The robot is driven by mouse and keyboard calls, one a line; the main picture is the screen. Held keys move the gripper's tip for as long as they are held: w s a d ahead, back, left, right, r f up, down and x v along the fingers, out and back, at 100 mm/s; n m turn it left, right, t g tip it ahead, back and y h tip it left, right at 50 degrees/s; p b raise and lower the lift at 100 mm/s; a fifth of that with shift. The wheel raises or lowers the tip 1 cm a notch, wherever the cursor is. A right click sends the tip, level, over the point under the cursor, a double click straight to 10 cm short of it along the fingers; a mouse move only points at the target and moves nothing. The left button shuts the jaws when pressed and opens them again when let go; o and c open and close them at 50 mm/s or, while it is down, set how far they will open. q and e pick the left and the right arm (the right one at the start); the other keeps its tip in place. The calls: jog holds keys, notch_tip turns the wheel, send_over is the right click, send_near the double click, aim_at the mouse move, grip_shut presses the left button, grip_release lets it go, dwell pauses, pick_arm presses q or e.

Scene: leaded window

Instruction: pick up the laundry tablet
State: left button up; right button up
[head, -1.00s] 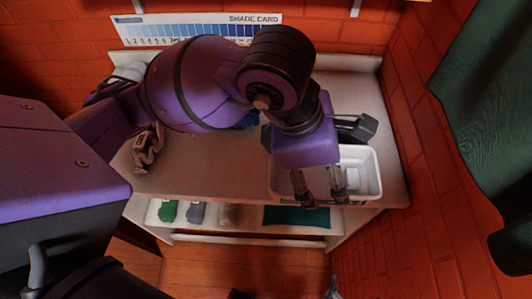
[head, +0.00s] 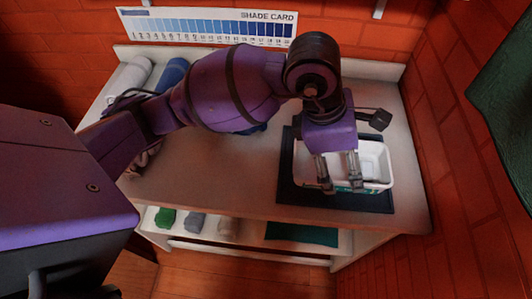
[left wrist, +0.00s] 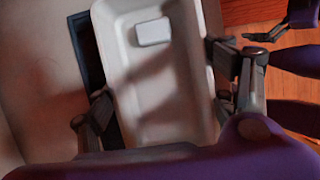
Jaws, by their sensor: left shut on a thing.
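The laundry tablet (left wrist: 153,31) is a small white block lying in the far end of a white tub (left wrist: 150,95). The tub also shows in the head view (head: 376,165), where I cannot make the tablet out. My left gripper (head: 341,188) has its fingers down at the tub. In the left wrist view it (left wrist: 168,92) is shut on the tub, with one finger outside each long wall. It is not on the tablet. What looks like my right gripper (left wrist: 265,36) shows small at the top right of the left wrist view, its jaws unclear.
A dark mat (head: 286,190) lies around the tub on the pale worktop (head: 240,195). A black object (head: 378,120) is behind it. Rolls (head: 172,73) stand at the back left. Folded cloths (head: 165,218) lie on the shelf below. A brick wall closes the right side.

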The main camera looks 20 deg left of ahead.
aim_at(338, 170)
pick_arm(q)
jog(key=shift+f, duration=1.35)
jog(key=shift+f, duration=0.15)
jog(key=o, duration=0.9)
jog(key=shift+f, duration=0.1)
jog(key=o, duration=0.4)
jog(key=shift+o, duration=0.2)
